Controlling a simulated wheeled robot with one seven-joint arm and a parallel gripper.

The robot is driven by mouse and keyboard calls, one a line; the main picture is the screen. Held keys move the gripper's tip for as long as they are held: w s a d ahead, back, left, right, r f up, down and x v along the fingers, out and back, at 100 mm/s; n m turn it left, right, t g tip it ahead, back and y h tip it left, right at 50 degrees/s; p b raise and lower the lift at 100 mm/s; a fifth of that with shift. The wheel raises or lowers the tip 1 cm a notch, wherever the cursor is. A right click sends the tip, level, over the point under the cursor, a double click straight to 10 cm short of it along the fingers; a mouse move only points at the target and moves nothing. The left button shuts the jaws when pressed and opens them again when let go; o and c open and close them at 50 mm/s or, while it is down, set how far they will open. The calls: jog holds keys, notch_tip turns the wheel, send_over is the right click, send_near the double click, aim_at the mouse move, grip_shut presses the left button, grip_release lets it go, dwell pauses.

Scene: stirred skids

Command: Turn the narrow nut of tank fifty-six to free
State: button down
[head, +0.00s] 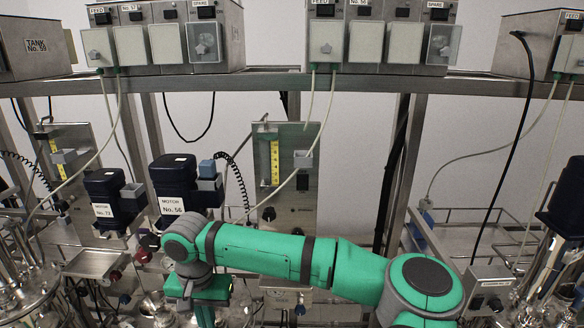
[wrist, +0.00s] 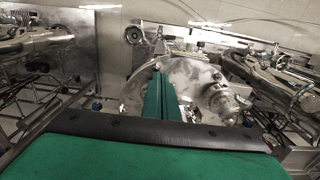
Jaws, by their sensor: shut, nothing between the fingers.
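My gripper (wrist: 160,82) is shut and empty, its green fingers together in the middle of the wrist view. It points at a round shiny metal tank lid (wrist: 205,76) and covers part of it. A fitting (wrist: 224,104) sits on the lid's right side, apart from the fingers. I cannot make out which part is the narrow nut. In the head view a dark blue motor labelled No. 56 (head: 172,190) stands left of my green arm. The arm hides much of what lies below that motor, and my gripper runs toward the bottom edge.
A second motor labelled No. 72 (head: 110,198) stands to the left. A metal panel with a yellow scale (head: 274,162) rises behind my arm. Control boxes (head: 383,38) sit on the overhead shelf, with hoses and cables hanging down. In the wrist view, pipework (wrist: 275,75) crowds the right.

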jog(key=shift+f, duration=0.65)
jog(key=shift+w, duration=0.1)
jog(key=shift+d, duration=0.75)
dwell(0.3)
jog(key=shift+d, duration=0.2)
jog(key=shift+s+a, duration=0.1)
jog(key=shift+s, duration=0.4)
jog(key=shift+w+r, duration=0.1)
jog(key=shift+r, duration=2.95)
